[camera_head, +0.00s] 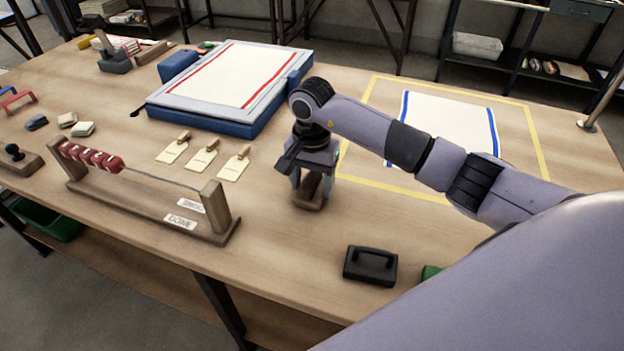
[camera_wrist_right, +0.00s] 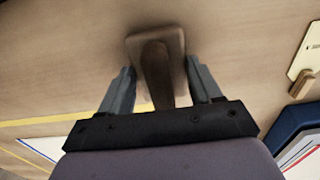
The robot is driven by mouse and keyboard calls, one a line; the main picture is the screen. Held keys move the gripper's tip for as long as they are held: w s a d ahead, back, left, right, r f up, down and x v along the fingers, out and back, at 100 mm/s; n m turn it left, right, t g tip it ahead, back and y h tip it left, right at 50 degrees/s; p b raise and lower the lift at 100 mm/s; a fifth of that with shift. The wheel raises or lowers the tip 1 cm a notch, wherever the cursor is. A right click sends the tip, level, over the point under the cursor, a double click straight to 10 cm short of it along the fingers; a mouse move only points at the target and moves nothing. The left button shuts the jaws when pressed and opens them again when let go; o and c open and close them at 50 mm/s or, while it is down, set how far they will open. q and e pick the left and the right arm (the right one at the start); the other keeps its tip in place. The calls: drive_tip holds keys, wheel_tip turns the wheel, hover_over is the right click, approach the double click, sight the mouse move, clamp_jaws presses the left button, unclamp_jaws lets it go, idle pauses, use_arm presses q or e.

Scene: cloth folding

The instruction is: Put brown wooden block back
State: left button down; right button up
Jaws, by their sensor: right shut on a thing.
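The brown wooden block (camera_head: 309,202) is at the middle of the table, beneath my right gripper (camera_head: 313,180). It has a flat base and an upright handle, which show in the right wrist view (camera_wrist_right: 172,42). My right gripper, also in the wrist view (camera_wrist_right: 160,72), points down and is shut on the handle. The block's base is at or very near the tabletop; I cannot tell if it touches. The fingers and wrist hide part of the block. My left gripper is not in view.
A blue board with a red-striped cloth (camera_head: 228,75) lies behind. Several tags (camera_head: 204,158) lie left of the gripper, and a bead rack (camera_head: 145,205) stands farther left. A black-handled block (camera_head: 370,265) is in front. A yellow-outlined area with a blue-striped cloth (camera_head: 445,120) is right.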

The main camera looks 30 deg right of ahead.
sight(312, 177)
drive_tip(key=shift+f, duration=0.15)
drive_tip(key=o, duration=0.9)
drive_tip(key=shift+o, duration=0.2)
wheel_tip(312, 177, up, 12)
drive_tip(key=b, duration=0.1)
drive_tip(key=shift+r, duration=0.2)
drive_tip(key=shift+s, duration=0.1)
